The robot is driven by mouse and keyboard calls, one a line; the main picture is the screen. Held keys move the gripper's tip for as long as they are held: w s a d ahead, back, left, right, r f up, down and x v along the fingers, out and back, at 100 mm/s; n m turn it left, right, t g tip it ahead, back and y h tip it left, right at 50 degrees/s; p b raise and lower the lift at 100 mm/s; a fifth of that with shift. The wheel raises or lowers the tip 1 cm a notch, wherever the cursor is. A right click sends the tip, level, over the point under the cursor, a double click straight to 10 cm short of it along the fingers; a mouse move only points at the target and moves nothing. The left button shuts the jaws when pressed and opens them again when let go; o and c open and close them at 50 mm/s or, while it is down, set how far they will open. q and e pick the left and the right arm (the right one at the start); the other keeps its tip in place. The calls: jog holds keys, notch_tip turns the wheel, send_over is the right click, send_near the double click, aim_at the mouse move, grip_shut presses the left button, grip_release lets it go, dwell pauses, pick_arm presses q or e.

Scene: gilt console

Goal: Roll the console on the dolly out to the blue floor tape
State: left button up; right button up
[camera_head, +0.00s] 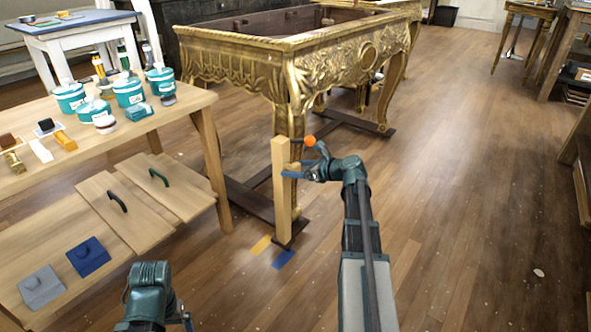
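The carved gilt console (335,62) stands at the centre, its top an open frame. Under it is the dark brown dolly (250,202), low on the floor. A pale wooden post (281,190) stands upright at the dolly's near end. An orange ball knob (309,141) is just right of the post. My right gripper (296,171) is at the post, with a blue finger overlapping it; the far side of its grip is hidden. Blue floor tape (284,258) lies just in front of the post's foot. My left gripper (183,321) is low at the bottom edge, mostly hidden.
A wooden workbench (190,107) with teal tubs (128,92) stands close on the left, its leg near the dolly. Yellow tape (261,245) lies beside the blue tape. The floor on the right is largely clear. More tables (527,10) stand at the back right.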

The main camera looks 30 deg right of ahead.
jog(key=p+v, duration=0.5)
jog(key=v, duration=0.8)
jog(key=shift+s+d, duration=0.2)
jog(key=shift+s, duration=0.15)
jog(key=b+x, duration=0.5)
jog(key=x, duration=0.8)
jog(key=shift+w+a, duration=0.2)
jog(key=shift+w, duration=0.15)
jog(key=shift+s, duration=0.1)
